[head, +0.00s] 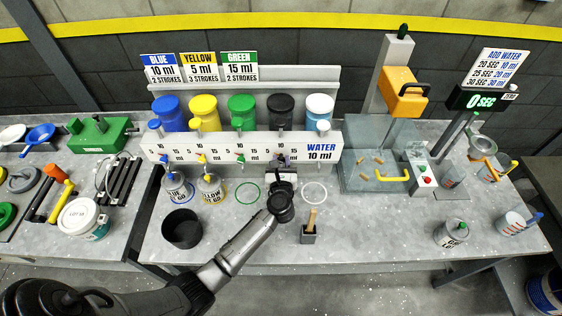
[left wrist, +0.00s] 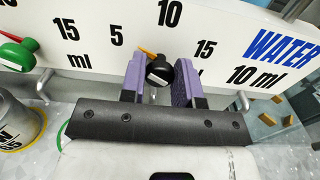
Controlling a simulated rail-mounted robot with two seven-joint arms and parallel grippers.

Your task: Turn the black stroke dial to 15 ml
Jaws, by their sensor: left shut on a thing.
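The black stroke dial (left wrist: 158,71) sits on the white scale panel (head: 230,149), below the marks 5, 10 and 15. Its orange pointer (left wrist: 147,52) leans up and left, between 5 and 10. My left gripper (left wrist: 158,80) is shut on the dial, with a purple-padded finger on each side of it. In the head view my left gripper (head: 281,167) reaches up to the panel under the black pail (head: 281,111) and largely hides the dial. My right gripper is not in view.
Blue (head: 167,173), yellow (head: 202,158) and green (head: 240,158) dials are along the panel to the left. Two labelled cans stand below them. A black cup (head: 182,230) and a brush in a holder (head: 309,233) stand in front.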

